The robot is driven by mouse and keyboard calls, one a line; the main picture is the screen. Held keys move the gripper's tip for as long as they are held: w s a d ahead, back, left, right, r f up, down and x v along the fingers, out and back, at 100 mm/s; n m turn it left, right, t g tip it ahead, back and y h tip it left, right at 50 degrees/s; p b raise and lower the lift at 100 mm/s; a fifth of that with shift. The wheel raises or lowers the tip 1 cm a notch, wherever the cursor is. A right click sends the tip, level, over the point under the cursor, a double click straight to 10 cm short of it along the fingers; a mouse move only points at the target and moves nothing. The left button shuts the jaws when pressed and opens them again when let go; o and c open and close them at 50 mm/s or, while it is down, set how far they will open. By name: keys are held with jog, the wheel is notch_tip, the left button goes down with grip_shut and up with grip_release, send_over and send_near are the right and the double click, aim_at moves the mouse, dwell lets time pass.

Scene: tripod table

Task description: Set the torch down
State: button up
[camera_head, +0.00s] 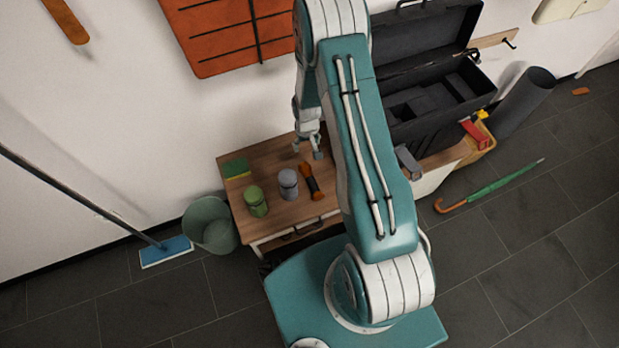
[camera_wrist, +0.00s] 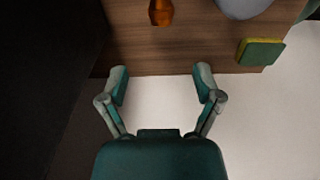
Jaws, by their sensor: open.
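The torch (camera_head: 311,181), orange with a dark middle, lies on the small wooden table (camera_head: 262,160), right of the grey can. Its orange end (camera_wrist: 161,12) shows at the top of the wrist view; the rest is cut off there. My gripper (camera_head: 308,148) is above the table's wall-side edge, behind the torch and apart from it. In the wrist view my gripper (camera_wrist: 161,82) has its fingers spread, with nothing between them.
A grey can (camera_head: 288,183), a green can (camera_head: 256,201) and a green-yellow sponge (camera_head: 236,168) stand or lie on the table. A black open toolbox (camera_head: 430,125) is to the right. A bucket (camera_head: 210,225) stands left on the floor. The wall is close behind.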

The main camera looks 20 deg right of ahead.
send_over(309, 176)
jog(key=shift+g, duration=0.3)
jog(key=f, duration=0.8)
jog(key=shift+s+d+f, duration=0.2)
jog(key=shift+d+f, duration=0.05)
jog(key=shift+f, duration=0.05)
jog(key=f, duration=1)
jog(key=shift+a+f, duration=0.2)
grip_shut()
